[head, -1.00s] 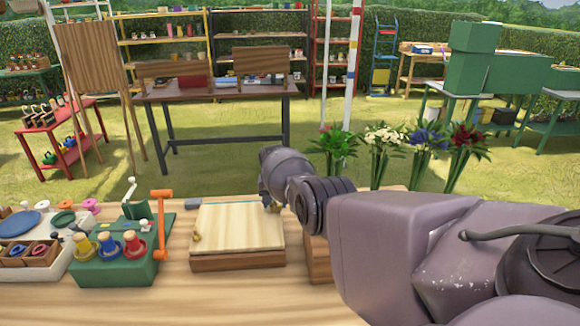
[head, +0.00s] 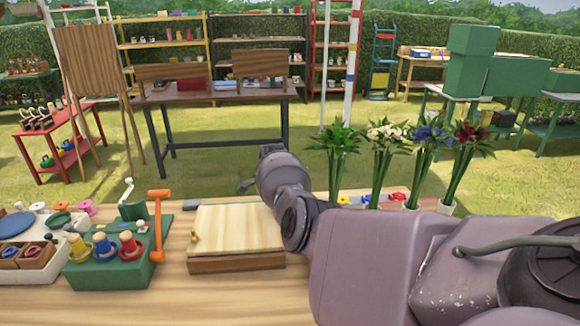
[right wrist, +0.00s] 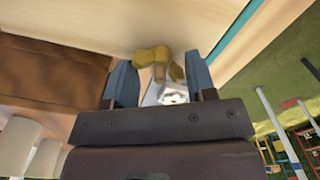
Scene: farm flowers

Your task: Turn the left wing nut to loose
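The press, a pale wooden board (head: 235,226) on a brown base, lies on the table in the head view. The brass left wing nut (head: 195,237) is at its left edge, with no gripper touching it. The press's right side is hidden behind my arm. My left gripper is not in view.
A green block (head: 110,264) with coloured knobs and an orange-handled tool (head: 160,225) stand left of the press. A white tray (head: 40,262) is farther left. Flowers (head: 385,160) stand behind my right arm. The table front is clear.

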